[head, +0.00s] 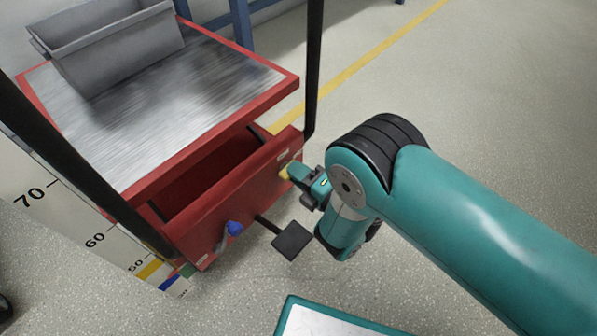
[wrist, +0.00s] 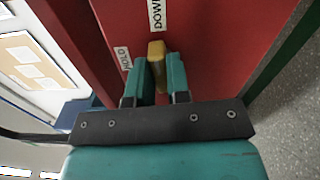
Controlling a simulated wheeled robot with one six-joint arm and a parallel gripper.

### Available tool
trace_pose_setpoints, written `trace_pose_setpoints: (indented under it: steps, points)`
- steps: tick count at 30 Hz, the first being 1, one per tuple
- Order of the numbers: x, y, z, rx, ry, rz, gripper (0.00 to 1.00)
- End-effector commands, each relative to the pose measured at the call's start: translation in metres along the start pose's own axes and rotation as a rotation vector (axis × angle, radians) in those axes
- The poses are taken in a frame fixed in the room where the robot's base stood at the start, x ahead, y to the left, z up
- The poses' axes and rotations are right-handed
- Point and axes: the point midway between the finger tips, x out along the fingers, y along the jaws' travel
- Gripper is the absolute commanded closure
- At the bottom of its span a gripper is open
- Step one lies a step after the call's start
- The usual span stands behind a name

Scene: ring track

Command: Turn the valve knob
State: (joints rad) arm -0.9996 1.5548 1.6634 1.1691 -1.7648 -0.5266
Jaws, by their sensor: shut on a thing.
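The valve knob (head: 284,173) is a small yellow handle on the red front panel of the cart, towards its right end. It also shows in the wrist view (wrist: 157,52) as a yellow bar. My gripper (head: 294,173) reaches the panel from the right. Its two teal fingers (wrist: 157,72) are shut on the yellow knob, one on each side. The knob's far part shows past the fingertips; its base is partly hidden. A white label reading DOWN (wrist: 157,15) is above it, and a HOLD label (wrist: 124,57) is to its left.
The red cart (head: 285,88) has a metal top with a grey bin (head: 120,45). A dark pedal (head: 292,240) sticks out below the panel. Speckled floor (head: 470,90) is clear at the upper right.

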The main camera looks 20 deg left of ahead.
Motion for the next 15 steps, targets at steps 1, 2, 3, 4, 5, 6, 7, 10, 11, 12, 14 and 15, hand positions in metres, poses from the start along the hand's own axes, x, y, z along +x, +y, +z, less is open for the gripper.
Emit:
trace_pose_setpoints:
  steps: [1,2,3,4,5,6,7,10,11,12,14,15]
  points:
    - [0.0003,-0.0001,-0.0018,0.013,0.004,0.001,1.00]
    - [0.0003,-0.0001,-0.0018,0.020,0.004,0.001,1.00]
    - [0.0003,-0.0001,-0.0018,0.029,0.004,0.001,1.00]
    - [0.0003,-0.0001,-0.0018,0.034,0.004,0.001,1.00]
    - [0.0003,-0.0001,-0.0018,0.038,0.005,0.001,1.00]
    - [0.0003,-0.0001,-0.0018,0.042,0.005,0.001,1.00]
    - [0.0003,-0.0001,-0.0019,0.045,0.005,0.001,1.00]
    - [0.0003,-0.0002,-0.0019,0.049,0.005,0.001,1.00]
    - [0.0003,-0.0001,-0.0019,0.050,0.005,0.001,1.00]
    - [0.0003,-0.0001,-0.0019,0.050,0.005,0.001,1.00]
    - [0.0003,-0.0001,-0.0020,0.050,0.005,0.001,1.00]
    - [0.0003,-0.0001,-0.0020,0.050,0.005,0.001,1.00]
